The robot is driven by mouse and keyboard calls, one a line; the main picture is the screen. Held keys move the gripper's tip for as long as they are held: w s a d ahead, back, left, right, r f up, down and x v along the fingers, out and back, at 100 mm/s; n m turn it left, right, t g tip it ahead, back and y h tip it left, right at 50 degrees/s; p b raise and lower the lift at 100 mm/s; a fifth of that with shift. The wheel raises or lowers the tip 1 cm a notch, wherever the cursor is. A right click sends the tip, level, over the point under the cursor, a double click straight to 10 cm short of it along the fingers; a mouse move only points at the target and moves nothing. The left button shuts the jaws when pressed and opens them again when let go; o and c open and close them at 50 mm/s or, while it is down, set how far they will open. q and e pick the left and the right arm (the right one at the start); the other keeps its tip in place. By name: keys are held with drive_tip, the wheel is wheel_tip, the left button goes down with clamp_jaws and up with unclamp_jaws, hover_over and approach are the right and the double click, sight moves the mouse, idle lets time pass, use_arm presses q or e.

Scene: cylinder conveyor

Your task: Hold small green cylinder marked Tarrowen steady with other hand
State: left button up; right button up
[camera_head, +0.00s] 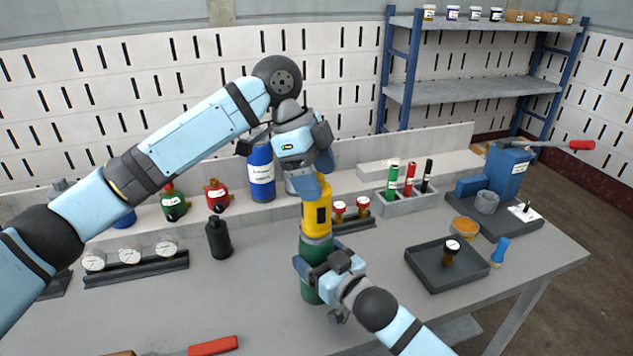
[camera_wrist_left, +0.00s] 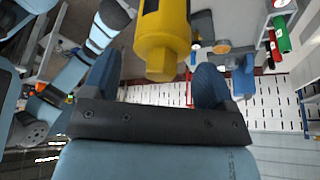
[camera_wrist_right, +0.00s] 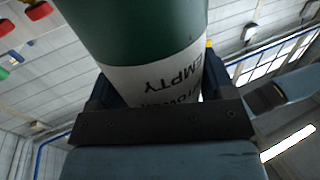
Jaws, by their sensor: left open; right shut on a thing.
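The green cylinder (camera_head: 312,291) stands upright over the bench and wears a yellow cap (camera_head: 316,219) with a dark slot. My right gripper (camera_head: 322,264) is shut around its body. The right wrist view shows the green body (camera_wrist_right: 140,30) between the fingers, with a white label reading EMPTY; the line under it is partly hidden, so I cannot read the name. My left gripper (camera_head: 322,180) is open at the top of the cap. In the left wrist view the yellow cap (camera_wrist_left: 163,45) lies between the open fingers. Whether the cylinder's base touches the bench is unclear.
Bare bench lies left of the cylinder.

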use_arm(q)
drive_tip(key=shift+r, duration=0.2)
drive_tip(key=shift+f, duration=1.3)
drive_tip(key=c, duration=0.8)
drive_tip(key=o, duration=0.8)
drive_tip(key=shift+r, duration=0.15)
